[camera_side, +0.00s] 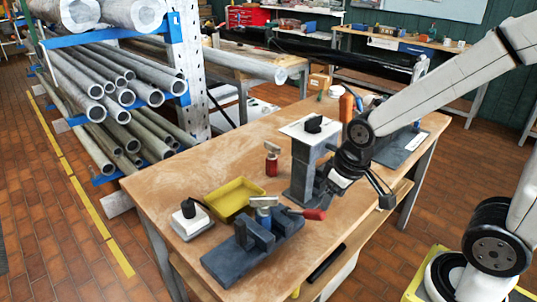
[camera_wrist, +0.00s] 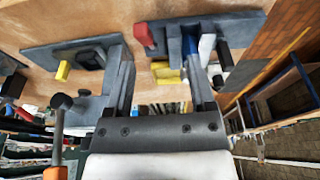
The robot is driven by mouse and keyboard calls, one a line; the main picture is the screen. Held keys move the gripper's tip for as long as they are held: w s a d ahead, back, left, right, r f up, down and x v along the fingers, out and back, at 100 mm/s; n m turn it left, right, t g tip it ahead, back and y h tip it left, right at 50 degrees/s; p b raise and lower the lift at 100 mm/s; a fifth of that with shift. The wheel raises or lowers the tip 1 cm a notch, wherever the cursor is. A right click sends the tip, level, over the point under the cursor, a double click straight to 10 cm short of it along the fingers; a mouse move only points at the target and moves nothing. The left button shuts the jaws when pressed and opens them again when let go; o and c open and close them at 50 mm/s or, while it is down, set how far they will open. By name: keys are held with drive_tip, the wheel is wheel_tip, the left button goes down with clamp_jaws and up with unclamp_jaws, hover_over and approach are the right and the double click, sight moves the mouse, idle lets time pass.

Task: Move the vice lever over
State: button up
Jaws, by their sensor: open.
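The dark grey vice (camera_side: 225,262) stands at the front of the wooden bench, with a pale cylindrical part (camera_side: 264,203) between its upright blocks. Its lever ends in a red handle (camera_side: 316,214) that points right, toward my gripper (camera_side: 328,190). In the wrist view my gripper (camera_wrist: 157,62) has its two fingers spread wide with nothing between them. The red handle (camera_wrist: 145,36) shows ahead, near the left finger and apart from it as far as I can tell. The vice (camera_wrist: 235,25) shows at the upper right, partly behind the right finger.
A grey column with a white top (camera_side: 304,132) stands close behind my gripper. Pipes on a rack (camera_side: 110,95) lie left of the bench.

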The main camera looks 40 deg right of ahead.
drive_tip(key=w+d+m+t+y, duration=0.35)
drive_tip(key=d+m+y, duration=0.7)
drive_tip(key=y, duration=0.45)
wheel_tip(320, 180, down, 11)
drive_tip(key=shift+w+n+g, duration=0.2)
drive_tip(key=shift+n+g, duration=0.15)
drive_tip(key=shift+n, duration=0.1)
idle(0.3)
